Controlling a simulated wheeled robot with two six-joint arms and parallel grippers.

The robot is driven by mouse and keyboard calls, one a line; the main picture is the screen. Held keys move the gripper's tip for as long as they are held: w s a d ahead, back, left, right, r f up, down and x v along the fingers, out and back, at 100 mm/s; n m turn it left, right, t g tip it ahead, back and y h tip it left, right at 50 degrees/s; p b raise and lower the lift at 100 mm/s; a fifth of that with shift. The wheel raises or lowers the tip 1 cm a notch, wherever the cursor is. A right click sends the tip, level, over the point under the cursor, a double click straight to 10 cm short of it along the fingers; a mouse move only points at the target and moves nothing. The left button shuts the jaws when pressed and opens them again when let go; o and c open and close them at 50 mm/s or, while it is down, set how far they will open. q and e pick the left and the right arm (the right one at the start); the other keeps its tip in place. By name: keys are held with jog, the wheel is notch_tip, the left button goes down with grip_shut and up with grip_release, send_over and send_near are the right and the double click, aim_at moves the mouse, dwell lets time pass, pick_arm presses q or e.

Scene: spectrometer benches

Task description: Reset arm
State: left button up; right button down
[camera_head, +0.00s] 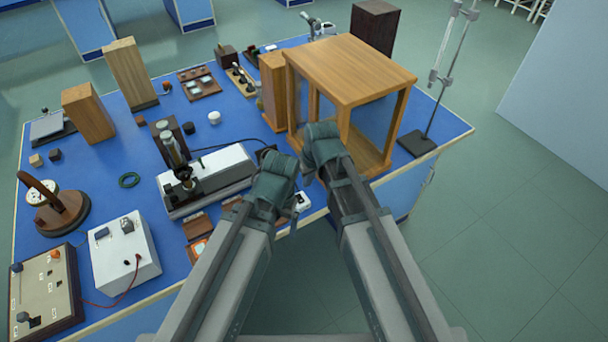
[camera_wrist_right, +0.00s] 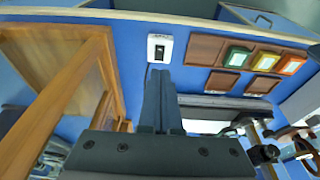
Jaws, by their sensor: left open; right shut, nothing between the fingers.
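My left gripper (camera_head: 291,208) is the lower one in the head view, over the front edge of the blue bench. It is open, with nothing seen in it. My right gripper (camera_head: 309,178) is just above and to the right of it, in front of the wooden frame cabinet. Its fingers are mostly hidden in the head view. In the right wrist view the right gripper (camera_wrist_right: 161,80) is shut and empty, pointing toward a small white switch box (camera_wrist_right: 160,47) on the blue top. The same white box (camera_head: 303,201) shows partly beside the left gripper in the head view.
The wooden frame cabinet (camera_head: 350,68) stands close to my right arm. A metal stand (camera_head: 418,142) is at the right corner. A white-and-black spectrometer (camera_head: 215,181) lies left of my left gripper. Wooden tiles with coloured blocks (camera_wrist_right: 237,56) lie beside the white box. Open floor lies at right.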

jog(key=shift+s+d+r+p, duration=0.2)
jog(key=shift+s+r+p, duration=0.15)
jog(key=shift+r, duration=0.4)
jog(key=s+d+m+g+h, duration=0.2)
jog(key=s+d, duration=0.1)
jog(key=s, duration=1.1)
jog(key=shift+f+g+h, duration=0.3)
jog(key=shift+g+h, duration=0.1)
